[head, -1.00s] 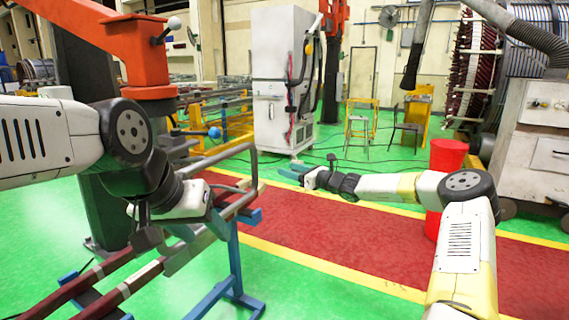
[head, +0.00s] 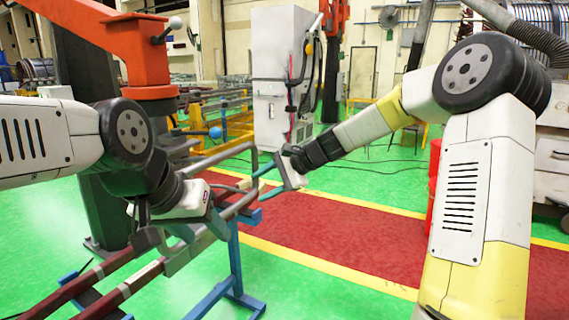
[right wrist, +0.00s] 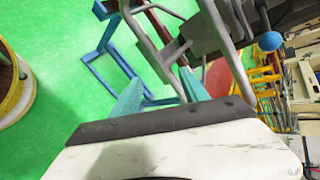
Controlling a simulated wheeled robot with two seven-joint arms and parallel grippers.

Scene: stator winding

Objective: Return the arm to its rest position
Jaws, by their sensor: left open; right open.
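My right gripper (head: 262,182) is open, with teal fingers pointing left beside the upper end of a grey tubular frame on a blue stand. In the right wrist view, its two teal fingers (right wrist: 163,88) are apart with nothing between them, and parts of the frame show beyond. My right arm comes in from the right with its elbow high. My left gripper (head: 172,238) is open over the frame's rails. Whether it touches them I cannot tell.
The grey frame (head: 252,160) with maroon and grey bars rests on the blue stand (head: 236,260). A red bin (head: 433,175) stands partly behind my right arm. An orange machine arm (head: 100,40) stands at left. The red walkway (head: 340,235) is clear.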

